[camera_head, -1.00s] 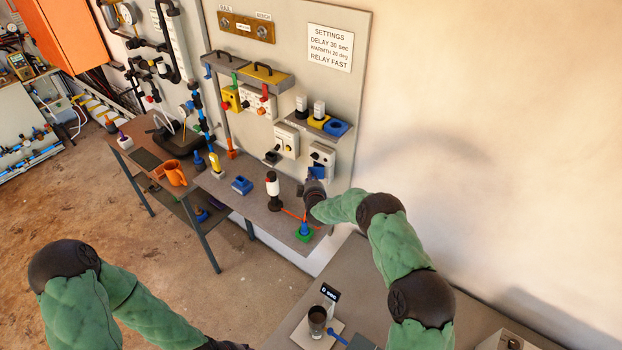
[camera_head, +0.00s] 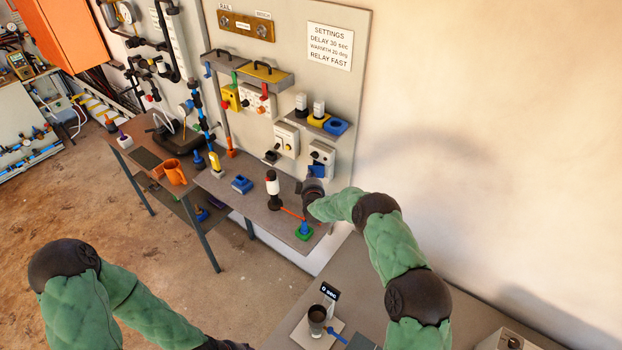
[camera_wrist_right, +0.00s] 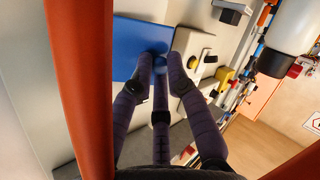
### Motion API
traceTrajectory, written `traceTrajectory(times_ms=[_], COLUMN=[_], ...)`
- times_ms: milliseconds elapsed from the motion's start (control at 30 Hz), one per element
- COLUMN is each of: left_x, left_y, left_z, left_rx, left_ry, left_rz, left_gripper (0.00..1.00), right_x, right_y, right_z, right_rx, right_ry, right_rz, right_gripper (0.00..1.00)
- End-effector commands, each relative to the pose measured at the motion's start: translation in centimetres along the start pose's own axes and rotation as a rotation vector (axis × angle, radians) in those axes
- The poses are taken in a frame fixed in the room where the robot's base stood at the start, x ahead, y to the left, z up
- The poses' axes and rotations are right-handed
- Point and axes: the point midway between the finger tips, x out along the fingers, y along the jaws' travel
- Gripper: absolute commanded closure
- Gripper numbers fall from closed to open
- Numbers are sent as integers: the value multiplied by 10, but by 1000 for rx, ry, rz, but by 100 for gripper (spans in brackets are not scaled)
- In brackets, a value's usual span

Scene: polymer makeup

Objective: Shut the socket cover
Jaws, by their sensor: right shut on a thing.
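The socket box (camera_head: 322,152) is a pale grey unit low on the right of the upright board, with a dark round spot on its face. Its blue cover (camera_head: 316,171) hangs open at the box's lower edge. In the right wrist view the cover is a flat blue panel (camera_wrist_right: 140,45) with a small blue knob. My right gripper (camera_head: 312,186) is just below the cover. In the wrist view its dark fingers (camera_wrist_right: 160,66) close around the knob, partly hiding it. My left arm enters at the lower left; its gripper is out of frame.
A shelf with white, yellow and blue items (camera_head: 336,126) sits just above the socket box.

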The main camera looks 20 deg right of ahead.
Motion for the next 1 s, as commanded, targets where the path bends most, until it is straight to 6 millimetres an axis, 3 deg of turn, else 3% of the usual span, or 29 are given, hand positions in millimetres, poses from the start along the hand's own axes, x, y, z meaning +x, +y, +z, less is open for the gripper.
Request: traceTrajectory(times_ms=[1000], left_x=[59], left_y=[-21], left_z=[-2], left_rx=[0], left_ry=[0], left_rz=[0], left_gripper=[51], right_x=[33], right_y=[-4], right_z=[-11], right_rx=[154], right_ry=[-373], right_rz=[372], right_gripper=[100])
